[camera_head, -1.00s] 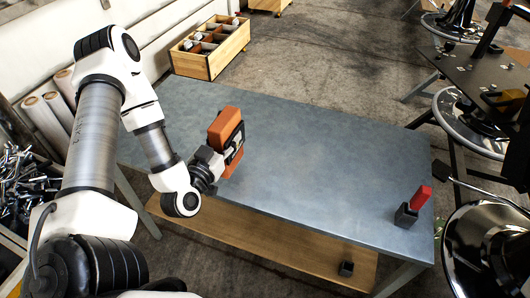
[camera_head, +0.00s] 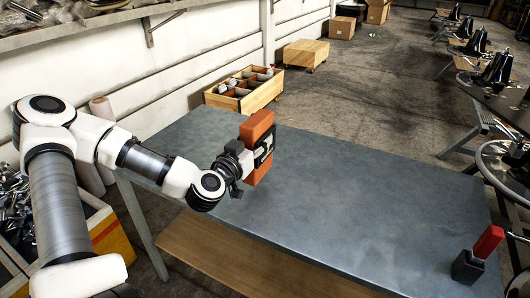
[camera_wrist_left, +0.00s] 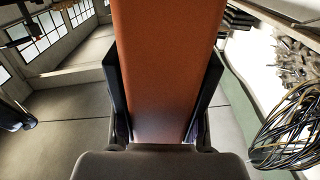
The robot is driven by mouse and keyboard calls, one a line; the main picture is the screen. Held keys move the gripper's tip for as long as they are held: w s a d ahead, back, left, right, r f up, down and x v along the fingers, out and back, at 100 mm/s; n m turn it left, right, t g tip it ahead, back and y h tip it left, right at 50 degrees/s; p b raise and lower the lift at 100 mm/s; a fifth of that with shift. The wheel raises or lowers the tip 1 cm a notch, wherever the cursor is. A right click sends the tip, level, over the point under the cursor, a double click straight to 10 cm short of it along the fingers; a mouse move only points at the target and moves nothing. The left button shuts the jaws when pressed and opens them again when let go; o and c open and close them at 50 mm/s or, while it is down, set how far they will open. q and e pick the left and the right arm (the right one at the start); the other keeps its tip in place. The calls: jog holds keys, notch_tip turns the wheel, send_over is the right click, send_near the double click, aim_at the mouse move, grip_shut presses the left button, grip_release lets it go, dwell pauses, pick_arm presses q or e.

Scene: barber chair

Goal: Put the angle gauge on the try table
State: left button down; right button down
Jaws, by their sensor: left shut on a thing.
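My left gripper (camera_head: 262,153) is shut on an upright orange-brown block (camera_head: 257,130), which may be the angle gauge; no other clear candidate shows. The block is above the far left part of a blue-grey table (camera_head: 340,205), apart from its top as far as I can tell. In the left wrist view the block (camera_wrist_left: 168,70) fills the middle, between the two dark fingers. A dark table (camera_head: 505,108) stands at the right edge; I cannot tell which table is the try table. My right gripper is not in view.
A red piece (camera_head: 488,241) stands in a black holder (camera_head: 467,267) at the blue-grey table's right front corner. A wooden crate (camera_head: 245,95) with compartments stands behind the table. The middle of the blue-grey top is clear. Chair bases (camera_head: 490,68) stand at the right.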

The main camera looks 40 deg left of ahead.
pick_arm(q)
jog(key=w+a+f+b, duration=0.3)
jog(key=w+f, duration=0.1)
jog(key=w, duration=0.2)
jog(key=shift+w, duration=0.25)
jog(key=shift+b, duration=0.3)
jog(key=c, duration=0.7)
grip_release()
jog(key=shift+f, duration=0.1)
jog(key=shift+o, duration=0.2)
jog(key=shift+s, duration=0.1)
